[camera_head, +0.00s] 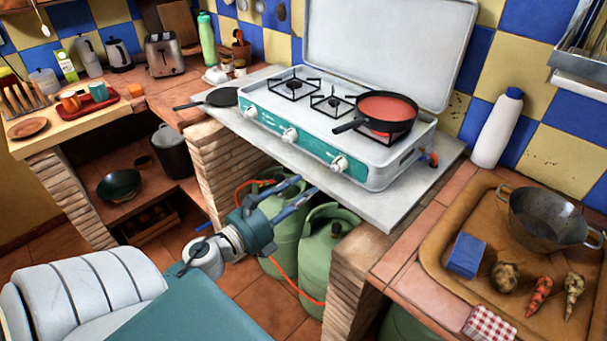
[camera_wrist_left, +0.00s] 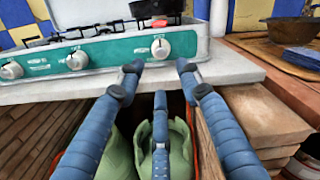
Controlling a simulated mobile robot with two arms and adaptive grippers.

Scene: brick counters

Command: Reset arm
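My left gripper (camera_head: 297,197) reaches in from the lower left in the head view, in front of the stove counter's edge. Its blue fingers are spread apart and empty in the left wrist view (camera_wrist_left: 158,75). The fingertips point at the stove front, near the rightmost knob (camera_wrist_left: 160,48), and appear apart from it. The white and teal camping stove (camera_head: 290,132) stands on a grey slab with its lid up. A pan with red contents (camera_head: 388,107) sits on its right burner. My right gripper is not in view.
Green gas bottles (camera_head: 322,245) with an orange hose stand below the slab, near my left gripper. Brick pillars (camera_head: 352,275) flank them. A wooden tray (camera_head: 440,243) with a metal colander (camera_head: 548,217), a blue block and vegetables lies on the right counter. A white bottle (camera_head: 496,130) stands behind.

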